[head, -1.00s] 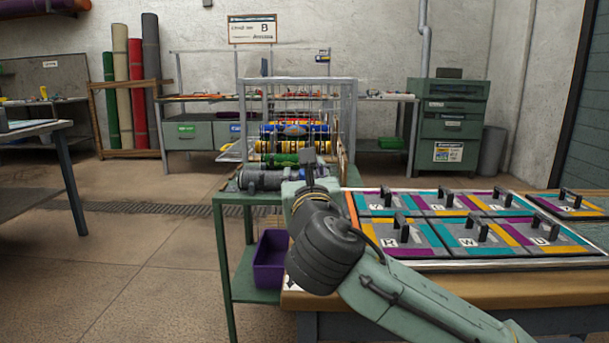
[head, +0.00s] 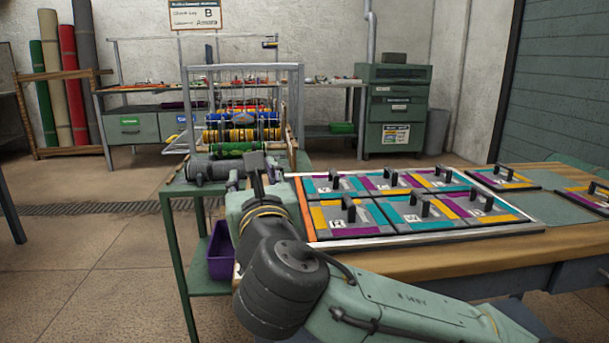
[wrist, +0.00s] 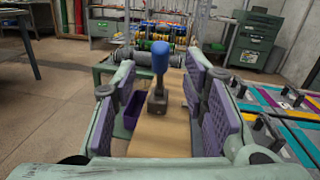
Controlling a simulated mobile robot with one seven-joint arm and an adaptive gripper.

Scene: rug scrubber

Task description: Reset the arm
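My gripper (wrist: 163,88) is open in the wrist view, its two purple-padded fingers well apart. An upright lever with a blue knob (wrist: 160,57) and a dark base (wrist: 158,102) shows between the fingers in the picture, over a wooden top. Gaps show between it and both pads, and I cannot tell its distance from the fingertips. In the head view my arm reaches across the wooden table's (head: 420,264) left end, with the gripper (head: 256,172) pointing away. The lever cannot be made out there.
A white-framed tray of coloured, handled tiles (head: 400,240) lies right of my arm. Beyond is a green cart (head: 180,245) with a purple bin (head: 220,250) and a rack of coloured spools (head: 245,135). Floor (head: 90,270) at the left is open.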

